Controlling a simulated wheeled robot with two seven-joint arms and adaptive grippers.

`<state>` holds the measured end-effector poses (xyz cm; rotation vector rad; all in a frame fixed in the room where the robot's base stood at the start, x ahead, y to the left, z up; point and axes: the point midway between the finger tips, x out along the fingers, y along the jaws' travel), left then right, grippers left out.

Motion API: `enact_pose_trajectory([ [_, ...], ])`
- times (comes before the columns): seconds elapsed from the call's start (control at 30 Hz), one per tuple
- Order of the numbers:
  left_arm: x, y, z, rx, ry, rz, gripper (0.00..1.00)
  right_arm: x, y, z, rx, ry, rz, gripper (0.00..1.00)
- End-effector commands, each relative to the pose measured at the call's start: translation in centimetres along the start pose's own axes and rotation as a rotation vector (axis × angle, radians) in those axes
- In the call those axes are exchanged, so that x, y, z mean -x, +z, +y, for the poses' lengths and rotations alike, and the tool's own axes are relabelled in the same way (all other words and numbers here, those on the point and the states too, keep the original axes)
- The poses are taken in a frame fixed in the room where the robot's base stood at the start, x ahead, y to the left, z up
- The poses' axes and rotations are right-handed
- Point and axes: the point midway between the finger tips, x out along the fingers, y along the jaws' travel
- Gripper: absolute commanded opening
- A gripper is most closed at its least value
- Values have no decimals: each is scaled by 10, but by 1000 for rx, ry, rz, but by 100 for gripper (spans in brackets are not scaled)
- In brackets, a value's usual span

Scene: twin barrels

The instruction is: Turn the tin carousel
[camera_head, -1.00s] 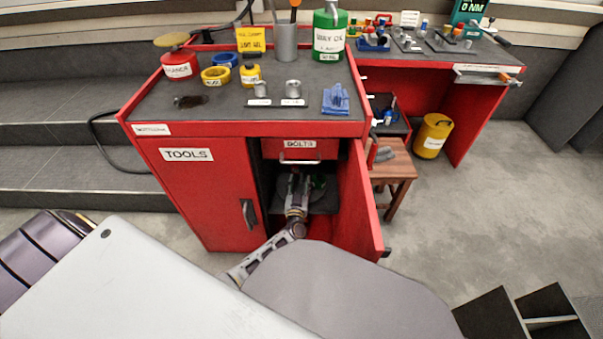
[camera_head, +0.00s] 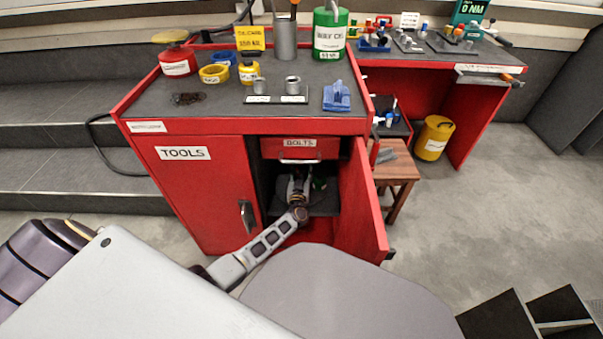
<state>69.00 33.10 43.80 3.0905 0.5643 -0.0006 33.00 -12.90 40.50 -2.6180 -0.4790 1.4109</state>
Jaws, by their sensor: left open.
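The cabinet's right compartment is open below the BOLTS drawer (camera_head: 300,149), its red door (camera_head: 362,205) swung out to the right. A dark grey round surface, perhaps the tin carousel, lies in the shadowed compartment, mostly hidden by my arm. My left gripper (camera_head: 297,180) reaches into the compartment and is open. Its fingertips are small and dark here, so I cannot tell whether they touch a tin or the carousel. My right gripper is not in view.
The closed TOOLS door (camera_head: 205,190) is left of the opening. A wooden stool (camera_head: 396,172) and a yellow bin (camera_head: 434,138) stand to the right.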

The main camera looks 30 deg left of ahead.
Motion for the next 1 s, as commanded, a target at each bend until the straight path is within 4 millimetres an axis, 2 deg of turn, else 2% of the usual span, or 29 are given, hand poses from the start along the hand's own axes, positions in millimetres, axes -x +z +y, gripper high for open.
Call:
enact_pose_trajectory([
  [0.13,0,0,0,0,0,0,47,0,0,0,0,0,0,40],
  [0.17,0,0,0,0,0,0,45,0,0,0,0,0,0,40],
  [0.5,0,0,0,0,0,0,1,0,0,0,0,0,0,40],
  [1.0,-1,-2,-1,-2,62,6,0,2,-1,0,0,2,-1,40],
])
